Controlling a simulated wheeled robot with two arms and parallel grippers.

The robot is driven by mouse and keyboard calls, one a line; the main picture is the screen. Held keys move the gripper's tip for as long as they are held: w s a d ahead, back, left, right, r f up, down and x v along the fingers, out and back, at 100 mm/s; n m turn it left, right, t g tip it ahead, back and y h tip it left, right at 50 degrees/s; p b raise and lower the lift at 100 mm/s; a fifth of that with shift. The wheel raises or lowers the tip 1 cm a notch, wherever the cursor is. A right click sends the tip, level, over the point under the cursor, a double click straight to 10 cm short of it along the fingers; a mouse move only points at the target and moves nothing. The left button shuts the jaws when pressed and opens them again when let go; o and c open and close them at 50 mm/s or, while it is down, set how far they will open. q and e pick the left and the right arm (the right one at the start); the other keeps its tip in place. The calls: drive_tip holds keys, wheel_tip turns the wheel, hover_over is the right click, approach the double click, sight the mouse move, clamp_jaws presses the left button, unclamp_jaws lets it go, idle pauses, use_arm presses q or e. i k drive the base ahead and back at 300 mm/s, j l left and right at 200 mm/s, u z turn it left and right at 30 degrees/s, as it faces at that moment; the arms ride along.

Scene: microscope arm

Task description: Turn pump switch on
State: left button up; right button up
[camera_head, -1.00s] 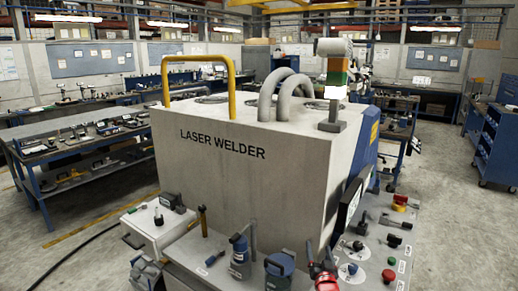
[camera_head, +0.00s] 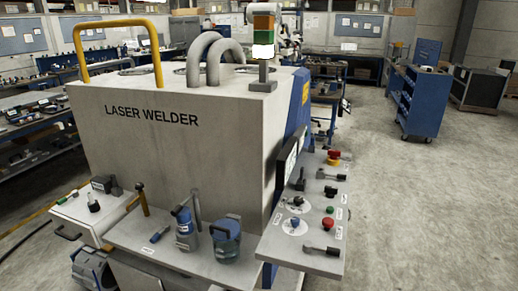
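The control panel (camera_head: 312,238) sticks out at the right side of the grey laser welder (camera_head: 230,135). It carries a red mushroom button (camera_head: 333,155), a black selector lever (camera_head: 330,191), a red button (camera_head: 327,222), a green button (camera_head: 329,210), a blue knob (camera_head: 294,223) on a white round plate and a dark lever (camera_head: 321,249) near the front edge. The labels are too small to read, so I cannot tell which control is the pump switch. Neither gripper is in view.
A front shelf (camera_head: 158,256) holds a hammer-like tool (camera_head: 142,200) and two blue devices, one of them here (camera_head: 227,240). A white box with a lever (camera_head: 75,215) is at left. A blue cabinet (camera_head: 416,100) stands back right. The floor right of the panel is clear.

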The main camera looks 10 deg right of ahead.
sight(330, 192)
drive_tip(key=i+l+u, duration=0.15)
drive_tip(key=l+u, duration=0.2)
drive_tip(key=l, duration=1.75)
drive_tip(key=l+u, duration=0.3)
drive_tip(key=l, duration=1.75)
drive_tip(key=i+l, duration=0.2)
drive_tip(key=i+j+u, duration=0.05)
